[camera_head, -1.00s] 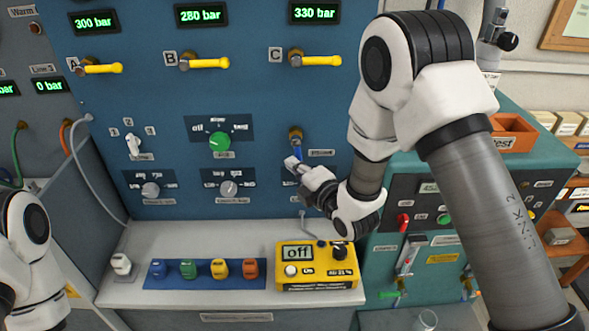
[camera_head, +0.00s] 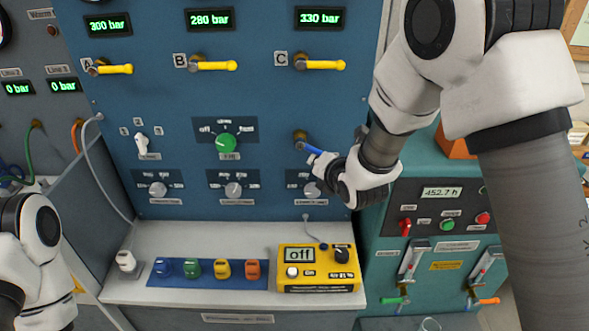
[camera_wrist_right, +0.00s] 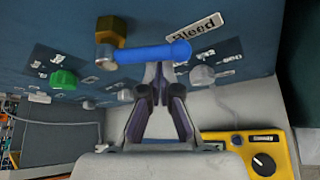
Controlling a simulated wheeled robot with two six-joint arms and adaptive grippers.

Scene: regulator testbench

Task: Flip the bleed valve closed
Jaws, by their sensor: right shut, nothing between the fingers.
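The bleed valve has a brass body and a blue lever (camera_head: 313,149) on the blue panel in the head view. The lever points right and slightly down there. In the wrist view the blue lever (camera_wrist_right: 150,53) lies nearly level, pointing right from its brass body (camera_wrist_right: 112,28), under the "Bleed" label (camera_wrist_right: 193,32). My right gripper (camera_head: 322,168) is shut and empty. In the wrist view its fingertips (camera_wrist_right: 158,72) are just below the lever; I cannot tell whether they touch it. My left arm shows at the lower left, its gripper out of view.
Yellow-handled valves A (camera_head: 112,69), B (camera_head: 215,65) and C (camera_head: 322,65) sit above. A green knob (camera_head: 226,142) is to the left. A yellow box (camera_head: 318,284) reading "off" stands on the ledge below. A teal cabinet (camera_head: 380,235) is at right.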

